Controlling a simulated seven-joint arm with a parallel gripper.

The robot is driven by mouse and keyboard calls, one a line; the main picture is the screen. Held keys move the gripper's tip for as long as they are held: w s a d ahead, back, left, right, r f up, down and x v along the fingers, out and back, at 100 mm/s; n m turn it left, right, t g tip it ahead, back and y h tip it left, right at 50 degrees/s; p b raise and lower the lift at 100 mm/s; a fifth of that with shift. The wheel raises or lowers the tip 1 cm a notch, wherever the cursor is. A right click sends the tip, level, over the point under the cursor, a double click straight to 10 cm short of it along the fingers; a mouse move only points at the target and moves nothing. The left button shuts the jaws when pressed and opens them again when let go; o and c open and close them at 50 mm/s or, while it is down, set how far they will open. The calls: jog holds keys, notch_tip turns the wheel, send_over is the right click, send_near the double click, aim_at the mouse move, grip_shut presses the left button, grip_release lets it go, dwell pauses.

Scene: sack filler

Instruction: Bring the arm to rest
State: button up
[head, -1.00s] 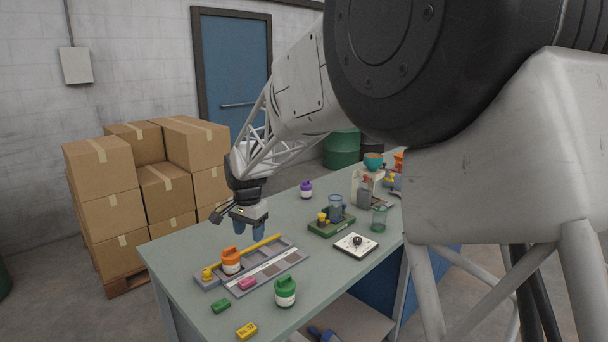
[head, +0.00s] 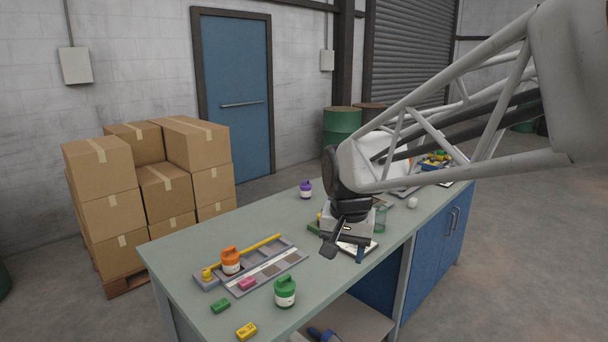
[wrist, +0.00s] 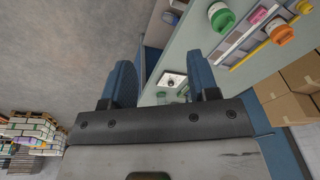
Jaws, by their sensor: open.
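A white plate with a dark knob (wrist: 174,80) shows beyond the fingers. In the head view my gripper partly hides this plate and the green base behind it. I cannot tell the exact height of the fingers above the bench.
A grey tray (head: 295,256) holds an orange-lidded jar (head: 230,261). A green-lidded jar (head: 285,292) stands near the front edge, and a purple jar (head: 306,189) stands at the back. Cardboard boxes (head: 165,190) are stacked left of the bench. Open floor lies to the right.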

jog(key=s+d+f+n, duration=0.1)
jog(key=s+d, duration=0.4)
jog(key=s, duration=0.6)
jog(key=s+d+f+n, duration=0.1)
jog(key=s+d+f, duration=0.2)
jog(key=s, duration=0.7)
jog(key=d, duration=0.2)
jog(key=shift+s+d+f+n+t, duration=0.15)
jog(key=shift+s+d+n+t, duration=0.15)
jog(key=shift+s+t, duration=0.1)
